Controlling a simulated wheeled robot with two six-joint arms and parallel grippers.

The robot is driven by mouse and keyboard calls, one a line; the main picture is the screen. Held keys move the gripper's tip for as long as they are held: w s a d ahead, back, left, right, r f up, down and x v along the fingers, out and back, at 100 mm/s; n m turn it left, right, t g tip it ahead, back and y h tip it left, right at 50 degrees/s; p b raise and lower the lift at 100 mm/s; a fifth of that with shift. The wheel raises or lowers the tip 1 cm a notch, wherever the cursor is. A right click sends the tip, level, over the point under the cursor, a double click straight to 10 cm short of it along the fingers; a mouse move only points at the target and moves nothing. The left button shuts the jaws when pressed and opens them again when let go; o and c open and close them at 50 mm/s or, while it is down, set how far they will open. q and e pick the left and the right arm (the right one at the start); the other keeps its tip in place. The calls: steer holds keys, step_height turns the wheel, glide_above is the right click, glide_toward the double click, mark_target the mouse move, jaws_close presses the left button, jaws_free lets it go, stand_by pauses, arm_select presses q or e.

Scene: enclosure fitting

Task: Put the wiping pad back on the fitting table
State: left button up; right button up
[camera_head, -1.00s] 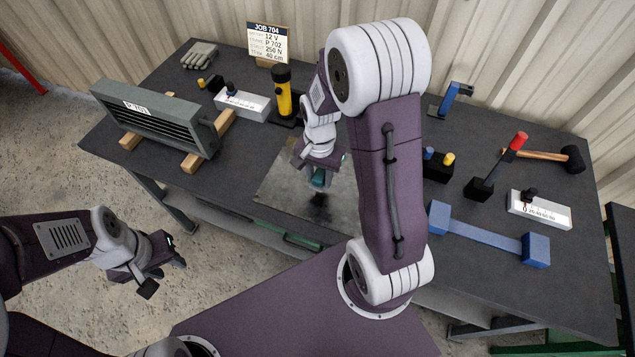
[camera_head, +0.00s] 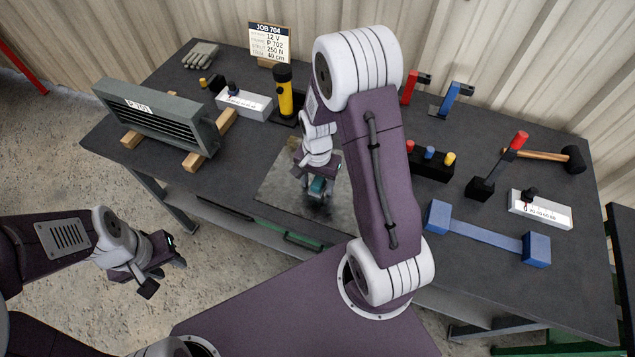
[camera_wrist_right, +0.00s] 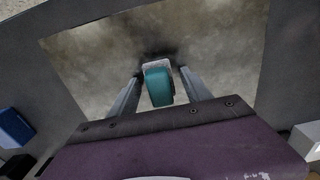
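My right gripper (camera_head: 317,187) is above the dull metal plate (camera_head: 275,187) on the fitting table (camera_head: 400,215). In the right wrist view the wiping pad (camera_wrist_right: 158,87) sits between the two fingers (camera_wrist_right: 159,80), over the plate (camera_wrist_right: 90,60) and beside a dark smudge (camera_wrist_right: 160,48). I cannot tell whether its base touches the plate. My left gripper (camera_head: 160,265) hangs off the table's front left side, empty; its fingertips are too small to judge.
A grey louvred enclosure (camera_head: 160,115) rests on wooden blocks (camera_head: 195,160) at left. A yellow-black torch (camera_head: 284,92), a white-labelled box (camera_head: 243,103) and gloves (camera_head: 200,55) stand behind. At right are a block with coloured knobs (camera_head: 431,165), a blue bar (camera_head: 487,233) and a mallet (camera_head: 560,157).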

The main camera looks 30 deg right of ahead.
mark_target(318, 181)
steer(key=shift+r, duration=0.3)
step_height(318, 181, up, 12)
steer(key=p, duration=0.2)
steer(key=s+a+f+n+t, duration=0.1)
steer(key=s+a+n, duration=0.3)
steer(key=s+n, duration=0.4)
steer(key=shift+a+f+n, duration=0.35)
steer(key=shift+f+n, duration=0.4)
steer(key=shift+n, duration=0.05)
